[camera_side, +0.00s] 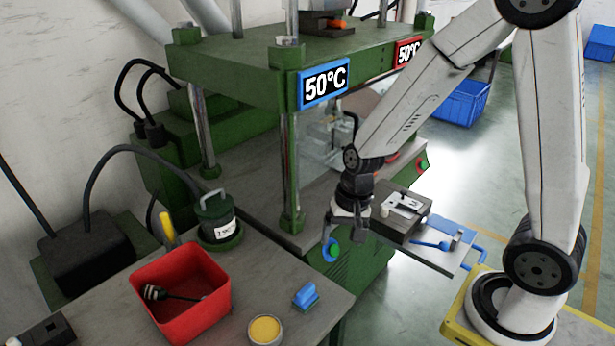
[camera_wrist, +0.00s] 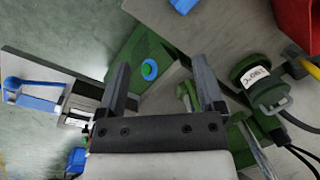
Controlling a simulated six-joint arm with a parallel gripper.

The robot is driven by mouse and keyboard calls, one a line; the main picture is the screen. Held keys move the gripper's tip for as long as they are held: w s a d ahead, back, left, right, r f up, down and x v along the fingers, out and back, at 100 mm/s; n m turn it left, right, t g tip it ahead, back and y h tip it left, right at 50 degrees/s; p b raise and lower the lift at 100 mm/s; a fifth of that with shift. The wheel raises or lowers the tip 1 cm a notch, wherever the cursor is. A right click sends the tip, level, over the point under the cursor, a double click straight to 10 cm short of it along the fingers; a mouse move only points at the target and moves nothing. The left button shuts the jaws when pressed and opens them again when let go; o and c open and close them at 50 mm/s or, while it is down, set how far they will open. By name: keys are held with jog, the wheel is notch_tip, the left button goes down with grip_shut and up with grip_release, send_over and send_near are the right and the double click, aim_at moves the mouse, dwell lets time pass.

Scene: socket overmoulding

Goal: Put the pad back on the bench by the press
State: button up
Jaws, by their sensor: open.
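A small blue block with a raised grip (camera_side: 306,296), which looks like the pad, rests on the grey bench (camera_side: 323,318) close to its right edge. Part of it shows at the top edge of the wrist view (camera_wrist: 183,5). The green press (camera_side: 270,68) stands behind the bench. My gripper (camera_side: 347,230) hangs pointing down in front of the press, to the right of the blue pad and apart from it. In the wrist view the two fingers (camera_wrist: 160,65) are spread with nothing between them.
On the bench are a red bin (camera_side: 185,318) with a dark-headed tool inside, a round yellow-filled tin (camera_side: 265,330) and a green canister (camera_side: 215,218). A green button with a blue ring (camera_side: 332,250) is on the press front. A metal mould (camera_side: 402,215) and blue-handled tray (camera_side: 440,260) stand right.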

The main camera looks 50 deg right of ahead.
jog(key=shift+s+d+r+n+t+h, duration=0.15)
jog(key=shift+s+r+n+t+h, duration=0.3)
jog(key=shift+n, duration=0.95)
jog(key=shift+s+d+r+n+t+h, duration=0.15)
jog(key=shift+s+r+n, duration=0.55)
jog(key=shift+n, duration=0.7)
jog(key=shift+s+d+r+n+t+h, duration=0.1)
jog(key=shift+s+r+n+t+h, duration=0.3)
jog(key=shift+n, duration=1)
